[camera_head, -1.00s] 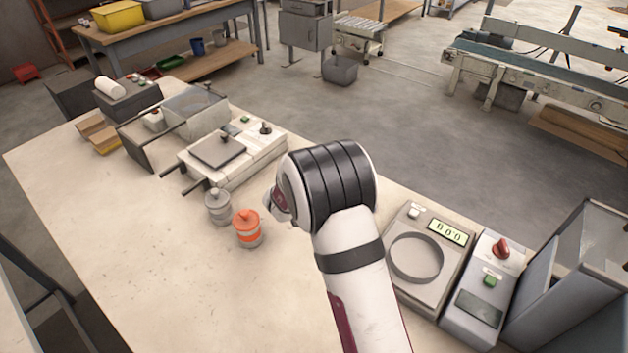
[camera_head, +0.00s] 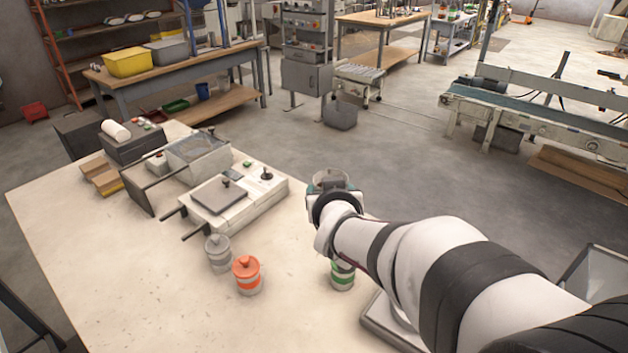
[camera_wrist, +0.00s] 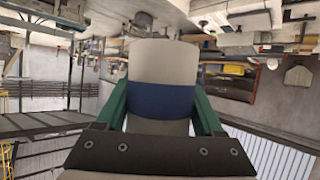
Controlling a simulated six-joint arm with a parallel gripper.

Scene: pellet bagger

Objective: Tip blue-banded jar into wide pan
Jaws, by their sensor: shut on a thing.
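My gripper (camera_head: 331,192) is raised over the right part of the bench and shut on the blue-banded jar (camera_head: 331,178). In the wrist view the jar (camera_wrist: 162,63), pale with a dark blue band, sits between the two green fingers of my gripper (camera_wrist: 162,105). Its contents and exact tilt cannot be made out. The round weighing pan seen earlier on the scale is hidden behind my arm; only a corner of the scale (camera_head: 378,325) shows. I cannot tell whether it is the wide pan.
A green-banded jar (camera_head: 343,276) stands below my gripper, partly behind my arm. The front left bench (camera_head: 130,285) is clear.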

